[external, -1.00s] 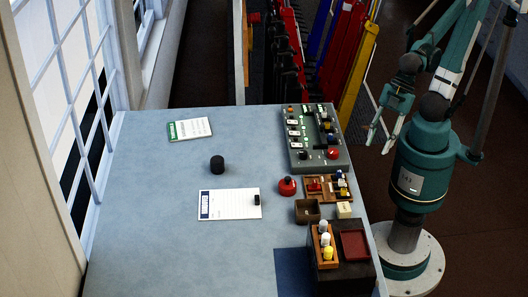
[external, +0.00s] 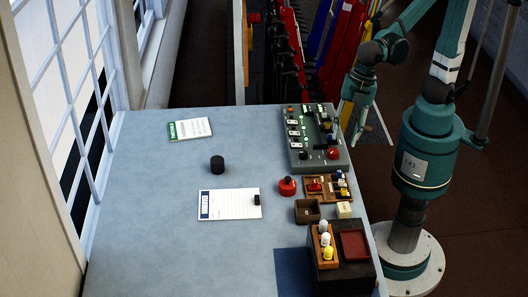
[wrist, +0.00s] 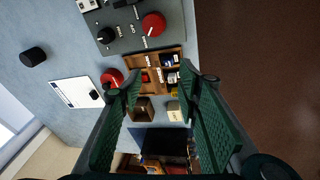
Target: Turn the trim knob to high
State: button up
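The grey-green control panel (external: 299,165) stands at the far right of the blue table and carries switches and two knobs on its near end. One is a black knob (external: 305,155), also seen in the wrist view (wrist: 106,35). The other is a larger red knob (external: 333,154), also in the wrist view (wrist: 153,24). Their labels are too small to read, so I cannot tell which is the trim knob. My gripper (external: 349,128) is open and empty, above and right of the panel, touching nothing. In the wrist view its green fingers (wrist: 160,78) stand wide apart.
Near the panel are a wooden tray (external: 316,199), a red round button (external: 287,187), a brown box (external: 307,211) and a dark case (external: 345,277) with bottles. A black cylinder (external: 217,165) and papers lie left. Coloured levers (external: 330,65) stand behind. The table's left side is mostly clear.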

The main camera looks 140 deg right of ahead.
aim_at(303, 152)
jog(key=w+d+n+g+p, duration=0.1)
jog(key=w+d+p, duration=0.1)
jog(key=d, duration=0.2)
jog(key=w+d+f+n+g+p, duration=0.1)
jog(key=d+n+p, duration=0.1)
jog(key=d+p, duration=0.1)
jog(key=w+d+n+g+p, duration=0.1)
jog(key=w+d+p, duration=0.1)
jog(key=d, duration=0.3)
jog(key=shift+w+f+y+p, duration=0.3)
jog(key=shift+f+p, duration=0.1)
jog(key=shift+p, duration=0.3)
jog(key=shift+w+d+f+n+p, duration=0.15)
jog(key=shift+d+f+n+p, duration=0.2)
jog(key=shift+d, duration=0.2)
jog(key=shift+d+f, duration=0.2)
jog(key=shift+d, duration=0.05)
jog(key=shift+f, duration=0.1)
jog(key=shift+f+p, duration=0.35)
jog(key=shift+f, duration=3.45)
jog(key=shift+c, duration=0.5)
